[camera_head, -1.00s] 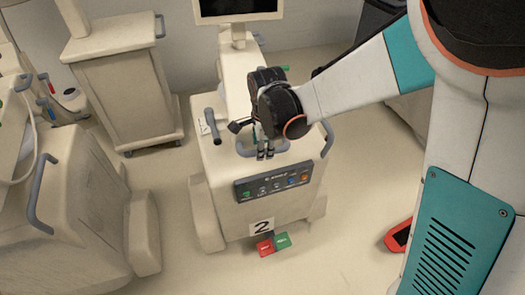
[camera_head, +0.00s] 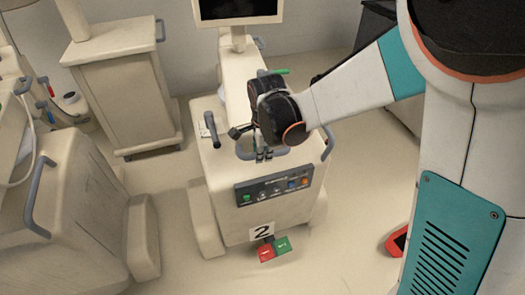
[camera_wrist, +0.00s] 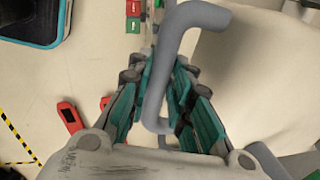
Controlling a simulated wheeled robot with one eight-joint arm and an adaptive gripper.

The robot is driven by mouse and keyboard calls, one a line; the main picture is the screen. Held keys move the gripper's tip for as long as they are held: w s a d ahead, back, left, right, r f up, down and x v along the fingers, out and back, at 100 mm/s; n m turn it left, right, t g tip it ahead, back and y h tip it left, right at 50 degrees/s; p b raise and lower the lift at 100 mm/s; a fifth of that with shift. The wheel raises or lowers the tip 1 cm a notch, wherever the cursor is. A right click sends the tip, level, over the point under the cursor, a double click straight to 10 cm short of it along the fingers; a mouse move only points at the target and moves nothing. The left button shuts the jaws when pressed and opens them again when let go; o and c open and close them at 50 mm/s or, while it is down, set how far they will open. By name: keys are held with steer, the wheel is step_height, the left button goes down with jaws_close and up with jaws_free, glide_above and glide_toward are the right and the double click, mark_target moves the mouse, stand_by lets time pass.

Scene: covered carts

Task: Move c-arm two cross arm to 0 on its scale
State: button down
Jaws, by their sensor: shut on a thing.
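C-arm two is the cream cart (camera_head: 215,175) marked with a "2" label (camera_head: 261,232), in the middle of the head view. Its cream horizontal arm (camera_head: 236,95) runs back from the top, and a green-tipped part (camera_head: 277,71) shows beside my wrist. The scale and its reading cannot be made out. My gripper (camera_head: 264,154) is low over the cart's top at the front. In the wrist view my gripper (camera_wrist: 167,80) is shut on a bent grey handle (camera_wrist: 158,85), which passes between the teal finger pads. My wrist hides part of the cart top.
A control panel (camera_head: 273,186) with coloured buttons is on the cart's front, above red (camera_head: 266,253) and green (camera_head: 282,244) pedals. Another cream cart (camera_head: 85,200) stands left, and a cabinet (camera_head: 125,95) behind. A red object (camera_head: 396,241) lies right. Floor in front is clear.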

mark_target(283, 150)
steer(key=shift+d, duration=0.1)
steer(key=shift+n, duration=0.8)
steer(key=shift+w+d, duration=0.25)
steer(key=shift+d, duration=0.85)
steer(key=shift+w+d, duration=0.3)
steer(key=shift+d, duration=0.85)
steer(key=shift+w+d, duration=0.25)
steer(key=shift+d, duration=0.95)
steer(key=c, duration=1.5)
jaws_free()
steer(key=shift+c, duration=0.2)
steer(key=shift+o, duration=0.5)
steer(key=shift+s+a, duration=0.1)
steer(key=shift+a, duration=0.3)
steer(key=shift+d, duration=0.1)
step_height(283, 150, up, 12)
steer(key=s, duration=0.2)
steer(key=shift+s+d, duration=0.2)
steer(key=shift+d, duration=0.15)
steer(key=shift+f, duration=0.1)
